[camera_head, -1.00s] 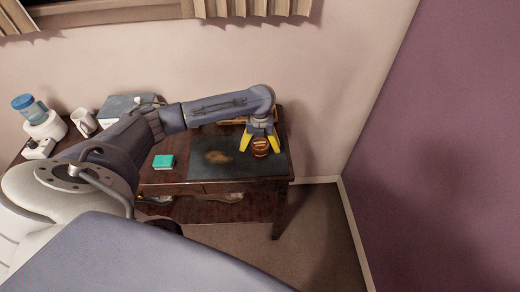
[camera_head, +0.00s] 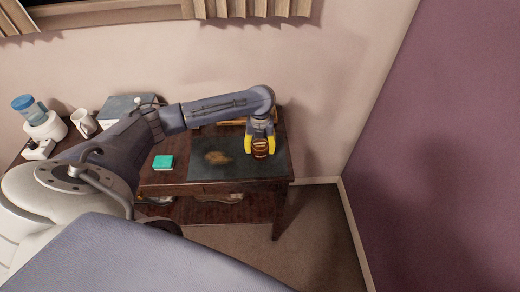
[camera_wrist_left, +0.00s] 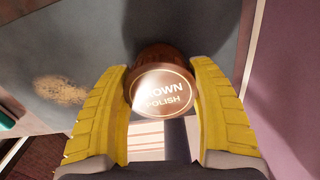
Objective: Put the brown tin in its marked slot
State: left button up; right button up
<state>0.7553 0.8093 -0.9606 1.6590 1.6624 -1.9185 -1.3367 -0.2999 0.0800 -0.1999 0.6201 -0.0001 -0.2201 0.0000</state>
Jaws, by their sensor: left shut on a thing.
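The brown tin (camera_head: 260,149) is at the right part of the dark mat (camera_head: 202,170) on the wooden desk. In the left wrist view the tin (camera_wrist_left: 162,92) shows its lid, lettered "BROWN POLISH" with the first letters partly lost in glare. My left gripper (camera_head: 260,152) has its yellow fingers shut on the tin, one on each side, and points down over the mat. I cannot tell whether the tin touches the mat. No marked slot can be made out clearly; a pale striped patch (camera_wrist_left: 146,138) shows below the tin in the wrist view. My right gripper is not in view.
A teal block (camera_head: 163,162) lies left of the mat. A white mug (camera_head: 84,122), a blue-topped water dispenser (camera_head: 42,123) and a grey box (camera_head: 124,108) stand further left. A brown stain (camera_head: 217,158) marks the mat. The mat's middle is otherwise clear.

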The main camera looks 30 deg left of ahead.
aim_at(260, 144)
pick_arm(q)
jog(key=shift+r, duration=0.15)
jog(key=w+r, duration=0.3)
jog(key=r, duration=1.8)
jog(key=w+a+n, duration=1.2)
jog(key=a+n, duration=0.3)
jog(key=a, duration=0.1)
jog(key=shift+a+f+n, duration=0.2)
jog(key=shift+f+n, duration=0.1)
jog(key=shift+a+n, duration=0.25)
jog(key=shift+n, duration=0.35)
notch_tip(260, 144, down, 20)
jog(key=shift+f, duration=0.1)
jog(key=shift+f, duration=0.1)
